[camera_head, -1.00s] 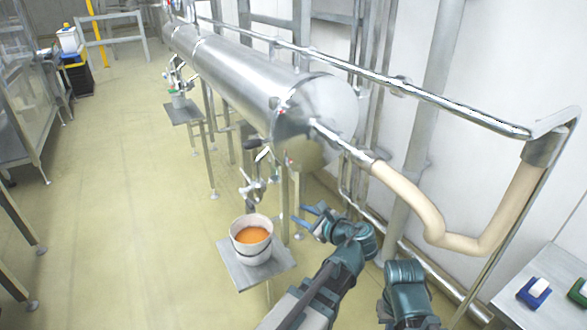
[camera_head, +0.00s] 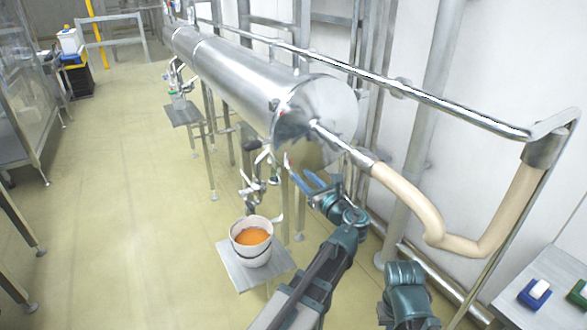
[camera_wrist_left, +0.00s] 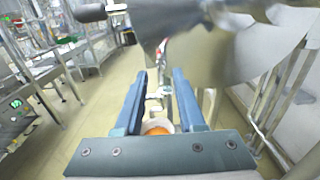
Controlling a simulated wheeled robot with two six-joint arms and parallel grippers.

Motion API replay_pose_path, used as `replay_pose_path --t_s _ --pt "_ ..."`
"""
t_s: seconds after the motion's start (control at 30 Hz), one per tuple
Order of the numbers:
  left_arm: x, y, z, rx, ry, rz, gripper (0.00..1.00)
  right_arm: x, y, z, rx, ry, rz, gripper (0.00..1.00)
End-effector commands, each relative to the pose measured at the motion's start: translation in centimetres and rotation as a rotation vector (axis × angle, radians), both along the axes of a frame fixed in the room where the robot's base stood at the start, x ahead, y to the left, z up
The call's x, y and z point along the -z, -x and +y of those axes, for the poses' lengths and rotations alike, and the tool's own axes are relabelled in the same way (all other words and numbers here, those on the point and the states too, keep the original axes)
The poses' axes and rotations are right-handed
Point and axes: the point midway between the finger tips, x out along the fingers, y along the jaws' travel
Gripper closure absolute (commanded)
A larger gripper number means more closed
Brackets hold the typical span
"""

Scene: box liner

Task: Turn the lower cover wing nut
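A horizontal steel cylinder (camera_head: 235,75) ends in a round cover (camera_head: 330,105). Pointed metal fittings (camera_head: 284,128) sit at the cover's lower left edge; I cannot tell for sure which one is the lower wing nut. In the left wrist view, a large blurred grey wing-like metal piece (camera_wrist_left: 160,20) lies above and beyond the fingers, partly cut off. My left gripper (camera_head: 306,179), with blue fingers, is open and empty just below the cover. It also shows in the left wrist view (camera_wrist_left: 158,75), with a clear gap between its fingers.
A white bucket (camera_head: 251,260) of orange contents stands on a small metal stand (camera_head: 230,273), below a valve (camera_head: 247,190). A beige hose (camera_head: 420,205) and a steel rail (camera_head: 460,110) run on the right. The floor at left is open.

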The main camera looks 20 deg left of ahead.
Motion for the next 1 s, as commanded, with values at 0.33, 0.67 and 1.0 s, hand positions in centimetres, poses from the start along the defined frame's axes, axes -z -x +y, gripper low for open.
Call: replay_pose_path --t_s 0.33,0.67,1.0 --pt "0.0 -3.3 4.2 -0.002 0.001 -0.001 0.61 0.0 0.0 0.0 0.000 0.000 0.000 1.00" --pt "0.0 -3.8 4.9 0.001 0.001 0.000 0.61 0.0 0.0 0.0 0.000 0.000 0.000 1.00" --pt "0.0 -3.7 4.9 0.001 0.001 0.000 0.97 0.0 0.0 0.0 0.000 0.000 0.000 1.00"
